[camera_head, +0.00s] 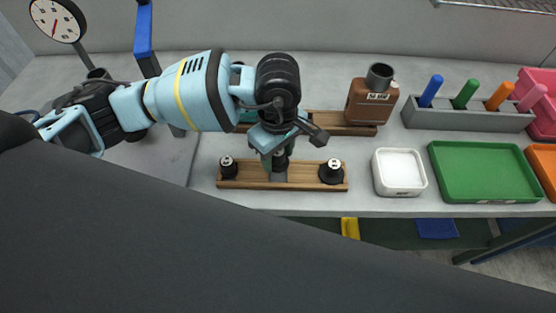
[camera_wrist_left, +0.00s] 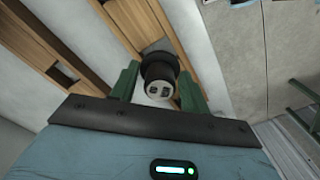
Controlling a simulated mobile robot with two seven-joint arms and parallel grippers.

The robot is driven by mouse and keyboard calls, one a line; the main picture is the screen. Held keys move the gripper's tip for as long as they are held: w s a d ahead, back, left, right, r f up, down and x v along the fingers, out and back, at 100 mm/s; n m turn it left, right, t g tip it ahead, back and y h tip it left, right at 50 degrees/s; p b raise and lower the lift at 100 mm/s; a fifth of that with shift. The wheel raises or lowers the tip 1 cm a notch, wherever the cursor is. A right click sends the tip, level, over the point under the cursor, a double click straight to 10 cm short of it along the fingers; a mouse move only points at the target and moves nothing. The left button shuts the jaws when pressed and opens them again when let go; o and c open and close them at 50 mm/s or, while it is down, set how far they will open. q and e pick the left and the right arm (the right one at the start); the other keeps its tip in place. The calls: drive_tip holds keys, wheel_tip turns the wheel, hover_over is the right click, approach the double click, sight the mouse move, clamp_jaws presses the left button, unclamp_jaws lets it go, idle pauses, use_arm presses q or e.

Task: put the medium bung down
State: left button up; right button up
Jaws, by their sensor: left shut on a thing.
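My left gripper (camera_head: 279,158) points down over the middle of a wooden rack (camera_head: 305,184). It is shut on the medium bung, a black stopper with a pale marked top, which shows between the green fingers in the left wrist view (camera_wrist_left: 159,72). In the head view the bung is mostly hidden by the gripper. Whether it touches the rack I cannot tell. A small black bung (camera_head: 229,168) stands at the rack's left end and a larger one (camera_head: 332,171) at its right end. My right gripper is not in view.
Behind is a second wooden rack (camera_head: 345,127) with a brown flask (camera_head: 371,103). To the right are a white tray (camera_head: 400,187), a green tray (camera_head: 483,197) and a grey holder (camera_head: 470,121) with coloured pegs. The table's front edge is close to the rack.

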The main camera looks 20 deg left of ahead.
sight(278, 163)
use_arm(q)
wheel_tip(278, 163, down, 3)
drive_tip(key=shift+w+f, duration=0.1)
drive_tip(key=shift+f, duration=0.15)
drive_tip(key=shift+f, duration=0.1)
drive_tip(key=shift+f, duration=0.35)
drive_tip(key=o, duration=1.3)
drive_tip(key=shift+r, duration=0.3)
wheel_tip(278, 163, up, 11)
drive_tip(key=shift+r, duration=0.7)
